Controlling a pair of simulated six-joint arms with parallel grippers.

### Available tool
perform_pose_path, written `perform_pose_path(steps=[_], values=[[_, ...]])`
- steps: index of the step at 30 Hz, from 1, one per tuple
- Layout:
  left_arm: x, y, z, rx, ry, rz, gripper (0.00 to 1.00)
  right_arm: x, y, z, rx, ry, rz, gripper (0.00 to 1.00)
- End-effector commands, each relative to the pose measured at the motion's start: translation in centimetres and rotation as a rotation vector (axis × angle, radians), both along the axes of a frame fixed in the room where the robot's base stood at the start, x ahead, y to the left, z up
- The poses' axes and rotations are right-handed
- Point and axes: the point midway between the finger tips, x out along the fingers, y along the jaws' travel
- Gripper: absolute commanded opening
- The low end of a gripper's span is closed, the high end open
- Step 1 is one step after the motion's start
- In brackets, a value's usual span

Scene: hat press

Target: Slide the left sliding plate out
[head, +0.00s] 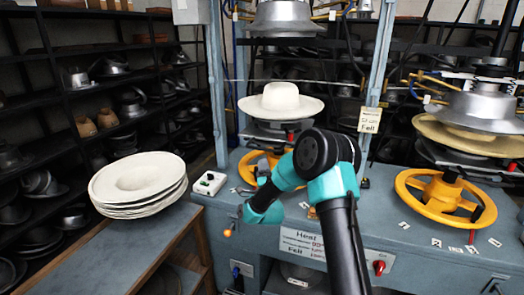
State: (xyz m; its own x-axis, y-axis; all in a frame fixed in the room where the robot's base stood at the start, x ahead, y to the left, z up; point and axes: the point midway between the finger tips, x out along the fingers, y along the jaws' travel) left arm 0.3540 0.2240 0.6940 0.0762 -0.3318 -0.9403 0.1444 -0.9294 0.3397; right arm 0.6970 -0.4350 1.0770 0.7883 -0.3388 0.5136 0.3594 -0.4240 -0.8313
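At the left station of the press, a cream hat (280,103) rests brim down on a round metal plate (268,131). I cannot tell for sure whether this is the left sliding plate. An orange wheel (252,168) sits below it, partly hidden by my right arm. My teal and black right arm rises from the bottom and bends down to the left. Its gripper (243,213) is near the bench's front edge, close to an orange ball knob (228,232). Its fingers are too small and hidden to read. My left gripper is out of view.
A stack of white hats (140,184) stands on a side table (95,262) at left. The right station has a tan hat (468,136) and an orange wheel (446,197). A blue-grey post (377,80) rises between the stations. A small white box (209,183) sits on the bench.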

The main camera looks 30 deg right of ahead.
Motion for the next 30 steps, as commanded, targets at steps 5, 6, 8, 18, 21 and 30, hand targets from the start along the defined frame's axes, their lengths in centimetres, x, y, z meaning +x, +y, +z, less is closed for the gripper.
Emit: perform_pose_path(steps=[5, 6, 8, 18, 21, 30], values=[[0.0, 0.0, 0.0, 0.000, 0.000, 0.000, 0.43, 2.4, -1.1, 1.6, -0.001, -0.003, -0.001, 0.39], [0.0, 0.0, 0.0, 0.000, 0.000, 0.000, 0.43, 3.0, -1.3, 2.0, 0.000, -0.003, -0.001, 0.39], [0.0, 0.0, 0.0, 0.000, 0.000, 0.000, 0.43, 3.7, -1.6, 2.5, 0.000, -0.003, -0.001, 0.39], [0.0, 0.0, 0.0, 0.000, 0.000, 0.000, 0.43, 6.3, -2.7, 4.0, 0.000, 0.000, 0.000, 0.39], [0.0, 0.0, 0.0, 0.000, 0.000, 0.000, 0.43, 6.3, -2.7, 4.1, 0.000, 0.000, 0.000, 0.39], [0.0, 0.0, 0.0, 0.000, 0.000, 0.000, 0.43, 6.3, -2.7, 4.1, 0.000, 0.000, 0.000, 0.27]])
